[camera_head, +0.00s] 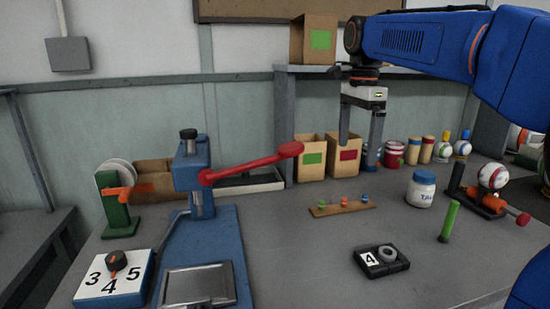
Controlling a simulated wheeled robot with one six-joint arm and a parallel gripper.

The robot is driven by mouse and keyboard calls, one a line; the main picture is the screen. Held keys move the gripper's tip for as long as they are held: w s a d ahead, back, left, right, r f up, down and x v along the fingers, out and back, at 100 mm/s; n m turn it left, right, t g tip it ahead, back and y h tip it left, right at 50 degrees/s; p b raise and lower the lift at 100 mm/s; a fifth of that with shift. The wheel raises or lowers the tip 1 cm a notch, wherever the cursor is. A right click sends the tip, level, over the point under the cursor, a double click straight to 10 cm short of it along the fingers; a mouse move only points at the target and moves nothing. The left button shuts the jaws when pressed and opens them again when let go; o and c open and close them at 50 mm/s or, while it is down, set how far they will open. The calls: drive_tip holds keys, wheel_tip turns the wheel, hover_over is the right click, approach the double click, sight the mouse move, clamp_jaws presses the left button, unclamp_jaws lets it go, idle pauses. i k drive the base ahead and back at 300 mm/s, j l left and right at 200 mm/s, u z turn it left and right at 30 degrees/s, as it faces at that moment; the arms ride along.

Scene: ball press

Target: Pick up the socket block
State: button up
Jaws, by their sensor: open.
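A small black block (381,266) lies on the bench toward the front right. It has a white "4" label and a grey ring-shaped socket on top, and I take it for the socket block. My gripper (358,153) hangs fingers down above the back of the bench, well behind and above the block. Its two fingers are apart with nothing between them. The block stands clear of the gripper and nothing covers it.
A blue press with a red lever (250,164) and a dial box (115,280) stand left. A wooden strip with pegs (342,208), a white jar (421,188) and an upright green rod (449,222) surround the block. Cardboard boxes (310,157) stand behind. Bare bench lies left of the block.

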sight(373, 261)
drive_tip(key=k, duration=0.9)
